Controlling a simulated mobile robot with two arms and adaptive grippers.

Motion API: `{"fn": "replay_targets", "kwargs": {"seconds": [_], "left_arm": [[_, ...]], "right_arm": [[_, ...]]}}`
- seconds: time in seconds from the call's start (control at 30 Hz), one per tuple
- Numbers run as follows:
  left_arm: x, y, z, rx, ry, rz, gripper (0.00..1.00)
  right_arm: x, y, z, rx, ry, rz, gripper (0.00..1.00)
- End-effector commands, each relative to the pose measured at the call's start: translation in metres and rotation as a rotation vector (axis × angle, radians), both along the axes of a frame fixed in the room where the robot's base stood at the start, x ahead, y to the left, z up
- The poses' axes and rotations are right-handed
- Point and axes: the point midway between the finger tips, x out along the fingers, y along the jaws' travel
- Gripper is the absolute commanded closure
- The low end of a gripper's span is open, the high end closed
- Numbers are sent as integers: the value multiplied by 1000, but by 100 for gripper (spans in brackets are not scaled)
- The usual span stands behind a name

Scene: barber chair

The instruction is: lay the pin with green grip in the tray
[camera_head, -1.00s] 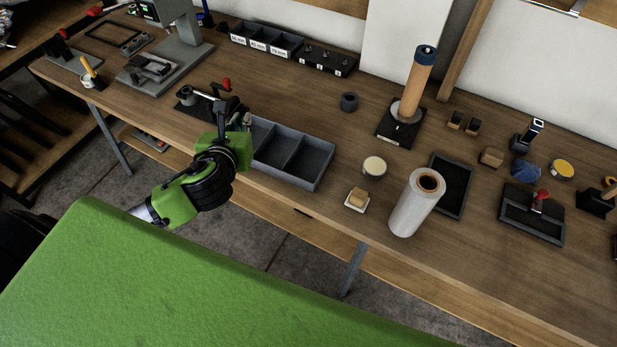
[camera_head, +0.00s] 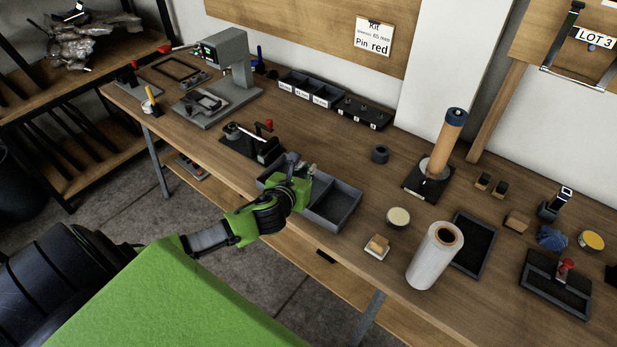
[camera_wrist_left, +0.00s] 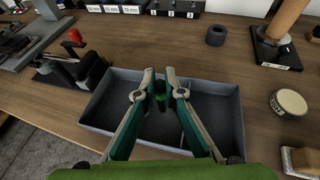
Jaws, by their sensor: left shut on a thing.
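My left gripper (camera_head: 301,166) is over the grey divided tray (camera_head: 343,218) at the bench's front edge. In the left wrist view, the left gripper's fingers (camera_wrist_left: 160,82) are shut on a small dark green piece (camera_wrist_left: 160,96), which looks like the pin's green grip. The rest of the pin is hidden or too dark to make out. The tray (camera_wrist_left: 228,128) lies below the fingers, with its dividers partly hidden by them. I cannot tell the pin's height above the tray floor. My right gripper is not in view.
A black clamp fixture (camera_head: 248,140) with a red knob stands close left of the tray. A cream round tin (camera_head: 398,217), a sponge on a white dish (camera_head: 377,246) and a white roll (camera_head: 433,258) are to the right.

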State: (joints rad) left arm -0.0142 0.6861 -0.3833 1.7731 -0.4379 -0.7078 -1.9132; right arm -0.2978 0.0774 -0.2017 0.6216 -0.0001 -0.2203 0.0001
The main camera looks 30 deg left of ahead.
Motion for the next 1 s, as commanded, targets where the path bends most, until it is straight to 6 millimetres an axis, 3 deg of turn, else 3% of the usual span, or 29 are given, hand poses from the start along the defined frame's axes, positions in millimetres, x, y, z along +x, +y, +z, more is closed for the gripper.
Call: {"fn": "replay_targets", "kwargs": {"seconds": [0.33, 0.5, 0.93, 0.97, 1.0], "left_arm": [[21, 8, -27, -1, 0, 0, 100], [19, 7, -52, -3, 2, 2, 100], [19, 8, -60, 0, 0, 0, 100], [19, 8, -58, 0, 0, 0, 83], [19, 8, -58, 0, 0, 0, 74]], "right_arm": [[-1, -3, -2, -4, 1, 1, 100], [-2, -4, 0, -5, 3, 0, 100], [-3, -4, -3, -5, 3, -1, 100], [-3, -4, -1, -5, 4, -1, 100], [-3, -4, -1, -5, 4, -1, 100]]}}
